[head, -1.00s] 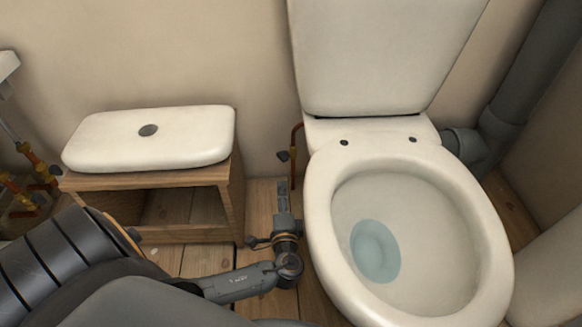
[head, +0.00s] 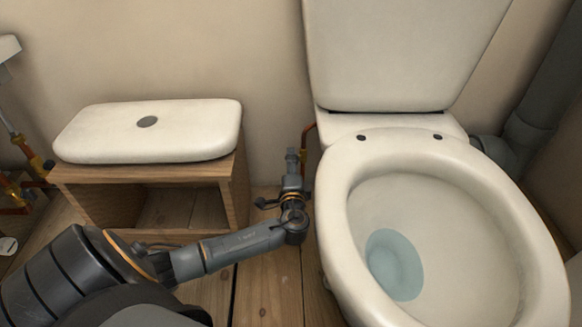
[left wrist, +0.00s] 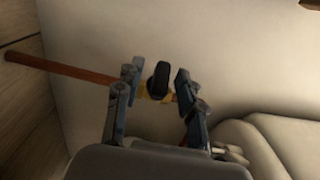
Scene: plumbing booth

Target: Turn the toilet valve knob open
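The valve knob (left wrist: 158,80) is small and black. In the left wrist view it shows between the two fingers of my left gripper (left wrist: 158,84), with a narrow gap on each side. A bit of brass and a copper pipe (left wrist: 70,68) show behind it. In the head view my left gripper (head: 292,157) reaches toward the wall, just left of the toilet (head: 336,230). The gripper hides the knob there; a short piece of copper pipe (head: 306,132) shows beside it. The left gripper is open. My right gripper is in neither view.
A white tank lid (head: 190,135) lies on a wooden box (head: 238,190) left of my gripper. More pipes with brass fittings (head: 30,160) are at the far left. A grey drain pipe (head: 535,115) stands at right. The wooden floor (head: 270,285) is clear between box and toilet.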

